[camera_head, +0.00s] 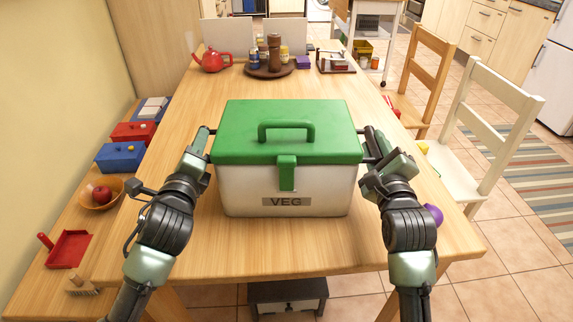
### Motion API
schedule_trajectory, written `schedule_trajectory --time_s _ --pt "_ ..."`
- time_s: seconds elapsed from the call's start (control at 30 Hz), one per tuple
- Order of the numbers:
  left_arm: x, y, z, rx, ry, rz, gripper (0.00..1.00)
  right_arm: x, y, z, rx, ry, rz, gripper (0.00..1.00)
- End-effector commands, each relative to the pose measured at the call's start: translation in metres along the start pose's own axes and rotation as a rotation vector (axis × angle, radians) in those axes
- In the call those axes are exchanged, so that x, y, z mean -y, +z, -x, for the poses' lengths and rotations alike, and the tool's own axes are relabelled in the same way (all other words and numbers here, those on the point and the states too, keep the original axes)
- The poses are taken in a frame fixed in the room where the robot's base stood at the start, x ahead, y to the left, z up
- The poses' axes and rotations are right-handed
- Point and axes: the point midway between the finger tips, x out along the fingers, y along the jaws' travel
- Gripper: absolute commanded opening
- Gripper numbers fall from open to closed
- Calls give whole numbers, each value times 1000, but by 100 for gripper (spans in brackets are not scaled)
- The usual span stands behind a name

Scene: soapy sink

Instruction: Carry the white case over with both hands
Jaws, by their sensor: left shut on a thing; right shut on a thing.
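The white case (240,191) has a green lid (235,135) with a green handle on top, a green front latch and a "VEG" label. It is upright over the near half of the wooden table; I cannot tell whether it touches the table top. My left gripper (208,157) is shut on its left side, just below the lid. My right gripper (364,159) is shut on its right side at about the same height. The fingertips are mostly hidden by the case and my wrists.
On the wooden table (180,250), a red teapot (211,62) and a round tray (256,71) with bottles stand at the far end. The table between them and the case is clear. A bench with boxes and a bowl (97,203) lies left; chairs (480,130) stand right.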

Motion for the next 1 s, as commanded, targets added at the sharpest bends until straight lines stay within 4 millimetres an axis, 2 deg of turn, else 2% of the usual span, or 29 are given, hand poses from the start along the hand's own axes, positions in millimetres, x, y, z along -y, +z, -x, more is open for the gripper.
schedule_trajectory --time_s 0.47,0.67,1.0 --pt "-3 -2 0 -2 7 -7 0 0 0 0 0 0 -5 0" --pt "1 1 0 1 1 -7 0 5 3 0 3 -6 -5 0" --pt "24 16 0 2 -1 -6 0 27 18 0 5 -7 -5 0"
